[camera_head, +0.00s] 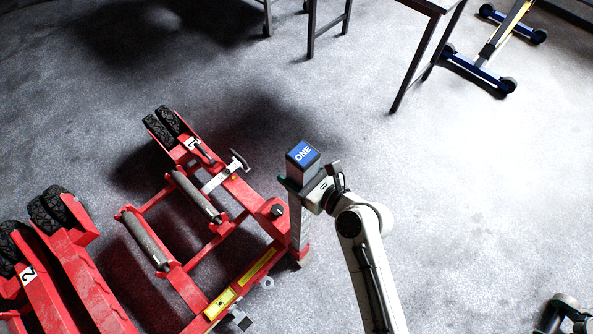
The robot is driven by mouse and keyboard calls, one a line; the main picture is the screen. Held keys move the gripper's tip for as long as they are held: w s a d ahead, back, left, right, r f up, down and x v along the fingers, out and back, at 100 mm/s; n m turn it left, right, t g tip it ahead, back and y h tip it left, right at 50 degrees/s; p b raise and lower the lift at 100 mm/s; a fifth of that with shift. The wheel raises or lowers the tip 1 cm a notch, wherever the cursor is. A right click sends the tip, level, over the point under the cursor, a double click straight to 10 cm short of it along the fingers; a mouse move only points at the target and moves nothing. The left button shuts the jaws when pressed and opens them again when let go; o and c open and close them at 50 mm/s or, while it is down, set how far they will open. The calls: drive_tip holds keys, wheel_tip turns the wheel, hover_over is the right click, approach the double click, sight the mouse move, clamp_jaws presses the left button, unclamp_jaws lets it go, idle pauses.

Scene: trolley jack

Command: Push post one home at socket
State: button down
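Post one is an upright grey post (296,222) with a blue cap (302,154) marked ONE. Its lower end meets the front right corner of the red trolley jack frame (256,268), where the socket (301,254) appears to be. How deep the post sits there I cannot tell. My gripper (303,182) reaches in from the right and is at the top of the post, just under the cap. It appears shut on the post, with a dark finger on the near side and the far finger partly hidden behind the cap.
The jack has grey rollers (197,196), black wheels (166,125) and a hammer-like tool (226,170). A second red unit marked 2 (66,272) stands at the left. Table legs (416,65) and a blue wheeled stand (482,70) are behind.

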wheel_tip(320, 180, down, 9)
drive_tip(key=b, duration=0.6)
drive_tip(key=shift+w, duration=0.2)
idle(5.1)
drive_tip(key=c, duration=0.6)
unclamp_jaws()
drive_tip(key=shift+f, duration=0.1)
drive_tip(key=o, duration=0.4)
drive_tip(key=shift+s+f, duration=0.15)
drive_tip(key=shift+f, duration=0.1)
drive_tip(key=shift+s+f, duration=0.2)
drive_tip(key=shift+f, duration=0.25)
drive_tip(key=v, duration=0.7)
drive_tip(key=r+v, duration=0.1)
drive_tip(key=v, duration=0.2)
drive_tip(key=shift+d+b, duration=0.25)
drive_tip(key=shift+b, duration=0.1)
